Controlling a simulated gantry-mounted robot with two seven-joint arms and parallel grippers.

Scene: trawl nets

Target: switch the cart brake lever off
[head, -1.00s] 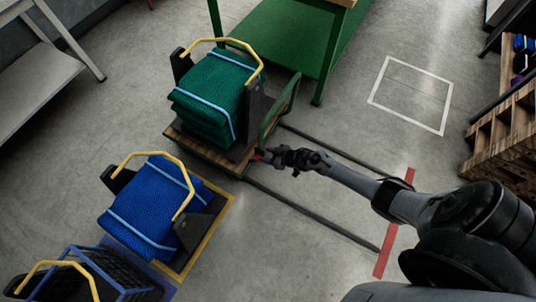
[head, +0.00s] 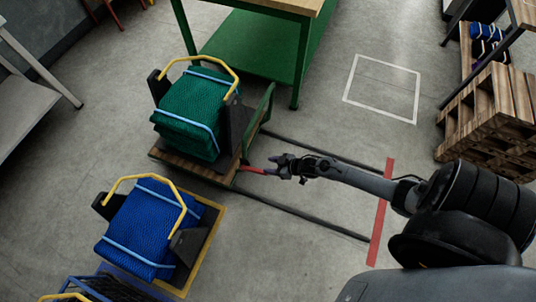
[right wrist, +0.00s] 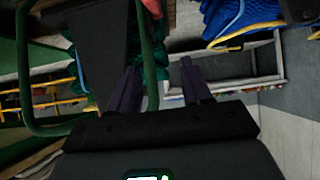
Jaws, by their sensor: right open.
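The cart (head: 180,160) has a wooden deck and a green tube handle frame (head: 262,115), and carries a green net bundle (head: 190,110). A red lever (head: 252,170) sticks out from the cart's right edge, towards my right gripper. My right gripper (head: 273,166) is open and empty, close to the lever's outer end; I cannot tell whether they touch. In the right wrist view the two fingers (right wrist: 160,88) stand apart, with the green tube beside the left one. The lever is not clearly seen there. My left gripper is not in view.
Two dark floor rails (head: 300,213) run from the cart to a red floor strip (head: 380,215). A blue net bundle (head: 145,225) stands at the lower left. A green workbench (head: 250,45) is behind the cart. Wooden pallets (head: 490,115) stand at the right. A white floor square is empty.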

